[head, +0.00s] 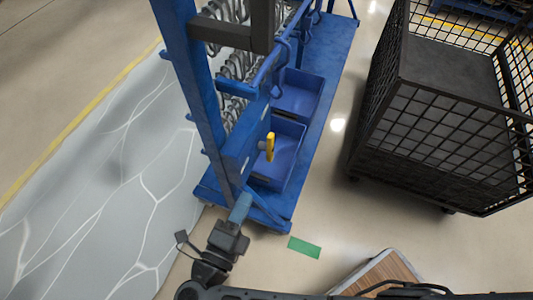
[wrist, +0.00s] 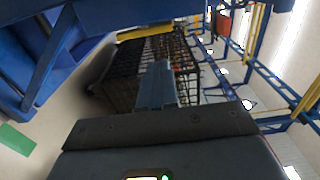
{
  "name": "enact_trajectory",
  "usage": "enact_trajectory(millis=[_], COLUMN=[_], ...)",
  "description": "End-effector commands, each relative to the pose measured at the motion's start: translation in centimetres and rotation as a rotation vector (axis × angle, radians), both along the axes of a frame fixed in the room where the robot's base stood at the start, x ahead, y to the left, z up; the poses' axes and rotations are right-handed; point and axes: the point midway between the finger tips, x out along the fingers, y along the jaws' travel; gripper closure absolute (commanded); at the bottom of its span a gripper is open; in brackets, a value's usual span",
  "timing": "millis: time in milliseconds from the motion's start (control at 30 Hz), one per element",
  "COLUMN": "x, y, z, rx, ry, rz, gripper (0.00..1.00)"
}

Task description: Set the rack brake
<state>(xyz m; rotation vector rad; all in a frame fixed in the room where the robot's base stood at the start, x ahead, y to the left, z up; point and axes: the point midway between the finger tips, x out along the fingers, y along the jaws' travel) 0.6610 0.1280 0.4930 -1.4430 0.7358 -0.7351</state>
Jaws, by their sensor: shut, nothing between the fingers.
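The blue rack (head: 232,165) stands upright in the middle of the head view. In the wrist view, my gripper's fingers (wrist: 157,82) are together. A yellow bar (wrist: 146,33) lies above them, under a blue beam; it may be the lever, but I cannot tell.
Blue bins (head: 297,95) sit on the rack's base, and grey hooks hang above. A black mesh cart (head: 435,130) stands to the right. A green floor mark (head: 304,247) and a wooden-topped item (head: 380,272) are near me. Open floor lies between rack and cart.

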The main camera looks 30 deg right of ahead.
Motion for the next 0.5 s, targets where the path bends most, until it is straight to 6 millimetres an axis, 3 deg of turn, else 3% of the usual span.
enact_trajectory(millis=[167, 500], x=[0.9, 4.6], y=[-1.3, -6.6], z=[0.1, 0.1], rx=[0.001, 0.001], ry=[-0.001, -0.001], rz=[-0.004, -0.005], gripper=[1.00, 1.00])
